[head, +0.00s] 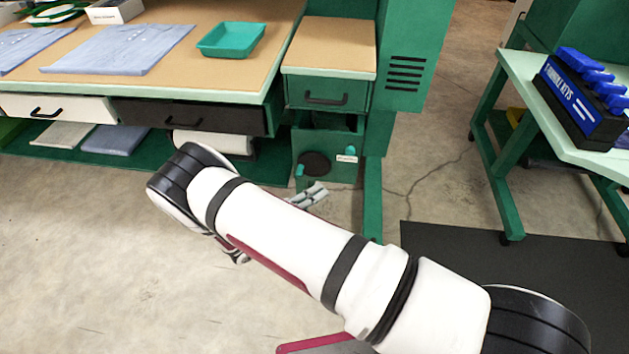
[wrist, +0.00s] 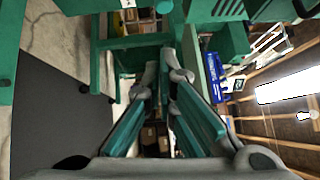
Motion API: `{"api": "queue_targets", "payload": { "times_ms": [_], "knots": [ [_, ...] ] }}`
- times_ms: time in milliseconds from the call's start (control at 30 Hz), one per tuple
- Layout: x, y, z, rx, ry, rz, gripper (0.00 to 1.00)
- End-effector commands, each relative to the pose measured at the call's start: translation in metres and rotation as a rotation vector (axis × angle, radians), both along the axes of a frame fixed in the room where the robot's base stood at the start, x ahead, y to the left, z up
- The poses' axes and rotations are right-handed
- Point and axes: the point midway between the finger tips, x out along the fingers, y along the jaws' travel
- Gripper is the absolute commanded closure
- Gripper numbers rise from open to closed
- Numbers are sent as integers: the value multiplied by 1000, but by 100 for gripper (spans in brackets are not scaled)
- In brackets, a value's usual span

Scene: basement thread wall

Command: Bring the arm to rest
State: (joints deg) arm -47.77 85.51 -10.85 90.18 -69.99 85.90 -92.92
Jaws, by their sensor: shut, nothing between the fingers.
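My gripper (wrist: 166,75) shows in the wrist view with two grey fingers and teal inner pads. Its fingers are shut and hold nothing. In the head view my white arm stretches from the lower right to the upper left, above the concrete floor and in front of the workbench (head: 255,70). Most of the gripper is hidden behind the arm there. A small grey finger-like part shows just past the arm, near the green cabinet (head: 325,93).
The wooden benchtop carries blue cloths (head: 125,48) and a teal tray (head: 231,40). A black drawer (head: 190,116) is under it. At the right, a green table (head: 521,72) bears a blue lettered box (head: 570,105). A dark mat (head: 450,250) lies on the floor. The floor at left is clear.

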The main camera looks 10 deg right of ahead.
Motion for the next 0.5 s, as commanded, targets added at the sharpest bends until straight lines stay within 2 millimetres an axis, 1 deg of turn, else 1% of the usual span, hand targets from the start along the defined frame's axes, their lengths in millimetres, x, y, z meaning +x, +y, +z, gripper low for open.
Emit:
{"api": "queue_targets", "payload": {
  "times_ms": [167, 267, 367, 467, 500],
  "knots": [
    [0, 0, 0, 0, 0, 0, 100],
    [1, -1, 5, 14, -13, -13, 100],
    [2, -6, 23, 63, -64, -60, 100],
    [1, -15, 54, 148, -155, -145, 100],
    [-1, -19, 68, 188, -200, -184, 100]
  ]
}}
